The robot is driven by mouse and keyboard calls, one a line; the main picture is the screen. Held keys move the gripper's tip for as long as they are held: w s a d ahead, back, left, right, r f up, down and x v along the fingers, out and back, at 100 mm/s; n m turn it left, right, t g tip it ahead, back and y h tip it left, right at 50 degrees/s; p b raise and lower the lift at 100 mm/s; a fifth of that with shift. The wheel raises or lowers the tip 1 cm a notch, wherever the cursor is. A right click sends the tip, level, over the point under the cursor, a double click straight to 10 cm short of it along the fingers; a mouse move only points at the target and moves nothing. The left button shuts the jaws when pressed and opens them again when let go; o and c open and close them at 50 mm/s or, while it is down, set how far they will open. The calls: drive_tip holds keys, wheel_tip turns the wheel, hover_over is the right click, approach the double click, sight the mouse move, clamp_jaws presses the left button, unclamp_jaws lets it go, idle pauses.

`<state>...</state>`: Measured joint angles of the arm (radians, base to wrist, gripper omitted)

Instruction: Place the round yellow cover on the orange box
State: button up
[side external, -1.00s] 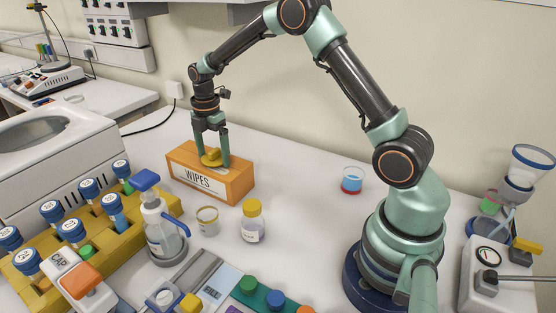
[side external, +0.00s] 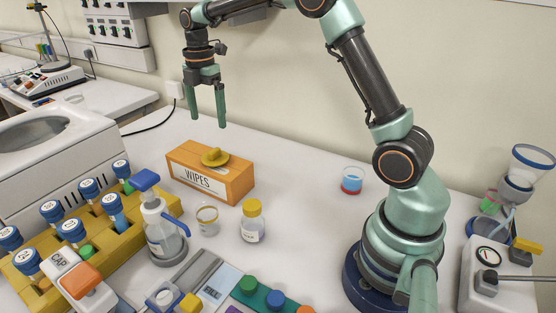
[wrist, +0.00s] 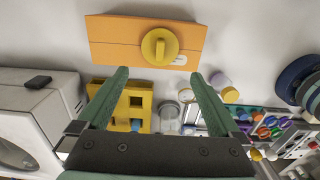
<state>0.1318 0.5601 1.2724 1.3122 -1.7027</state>
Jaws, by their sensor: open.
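The round yellow cover (side external: 215,157), with a raised grip bar, lies flat on top of the orange box (side external: 240,187) labelled WIPES. In the wrist view the cover (wrist: 160,47) sits right of the middle of the box top (wrist: 112,38), inside its edges. My gripper (side external: 208,122) is open and empty, above the box and apart from the cover. Its two fingers also show in the wrist view (wrist: 157,78), with the cover ahead of the tips.
A yellow rack (side external: 128,228) with several blue-capped tubes stands at the left. A pump bottle (side external: 160,230), a small glass jar (side external: 207,220) and a yellow-capped bottle (side external: 252,222) stand in front of the box. A beaker with blue liquid (side external: 352,180) stands right, with bare bench between.

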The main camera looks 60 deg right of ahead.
drive_tip(key=s+a+r+m+t, duration=0.3)
drive_tip(key=s+a+r+m, duration=0.1)
drive_tip(key=s+r+m, duration=0.5)
drive_tip(key=s+a+f+m+t, duration=0.1)
drive_tip(key=s+f+m, duration=0.1)
drive_tip(key=s+m, duration=0.2)
drive_tip(key=s+a+f+m+t, duration=0.1)
drive_tip(key=s+f+m, duration=0.1)
drive_tip(key=s+m, duration=0.3)
drive_tip(key=shift+s+a+t, duration=0.25)
drive_tip(key=shift+s+t, duration=0.05)
drive_tip(key=shift+s, duration=0.95)
